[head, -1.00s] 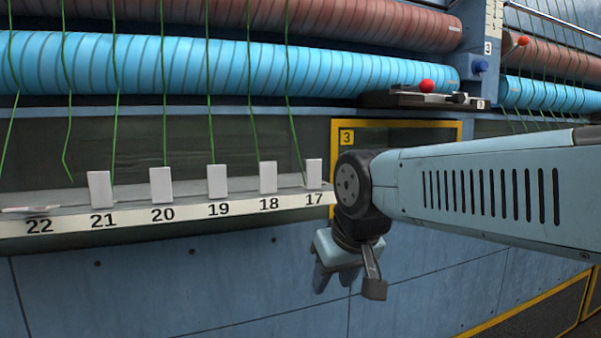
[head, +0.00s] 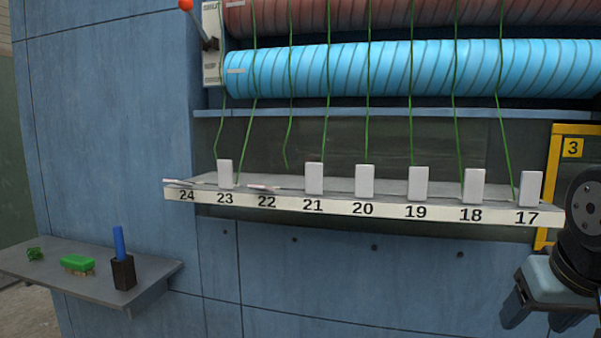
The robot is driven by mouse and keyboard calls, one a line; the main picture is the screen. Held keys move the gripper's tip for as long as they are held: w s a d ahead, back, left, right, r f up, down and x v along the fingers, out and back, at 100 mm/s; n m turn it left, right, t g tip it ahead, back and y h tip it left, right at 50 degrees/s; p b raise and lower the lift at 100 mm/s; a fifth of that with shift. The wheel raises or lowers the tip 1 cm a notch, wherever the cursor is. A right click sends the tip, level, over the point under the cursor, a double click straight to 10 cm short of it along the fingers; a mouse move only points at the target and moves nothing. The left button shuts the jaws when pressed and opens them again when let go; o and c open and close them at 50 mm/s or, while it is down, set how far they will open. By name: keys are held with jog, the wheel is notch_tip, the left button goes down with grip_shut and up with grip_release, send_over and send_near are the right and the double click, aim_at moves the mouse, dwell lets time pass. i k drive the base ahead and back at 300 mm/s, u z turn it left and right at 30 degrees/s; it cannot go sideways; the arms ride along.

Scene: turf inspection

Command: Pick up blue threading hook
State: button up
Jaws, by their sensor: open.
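A blue upright handle, which looks like the blue threading hook (head: 119,243), stands in a small black holder (head: 123,273) on the grey side shelf at the lower left. Only its blue upper part shows; the lower end is hidden in the holder. My gripper (head: 533,322) is at the lower right edge of the head view, pointing down, open and partly cut off by the frame. It is far to the right of the hook and touches nothing that I can see.
The grey side shelf (head: 150,278) also bears a green brush-like block (head: 77,263) and a small green item (head: 34,254). A numbered ledge (head: 340,205) with white tabs and hanging green yarns (head: 368,120) runs between shelf and gripper. Blue panels lie below.

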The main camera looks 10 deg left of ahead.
aim_at(118, 233)
jog(key=u, duration=1.2)
jog(key=k, duration=0.5)
jog(key=u, duration=1.25)
jog(key=i, duration=1.35)
jog(key=z, duration=1.7)
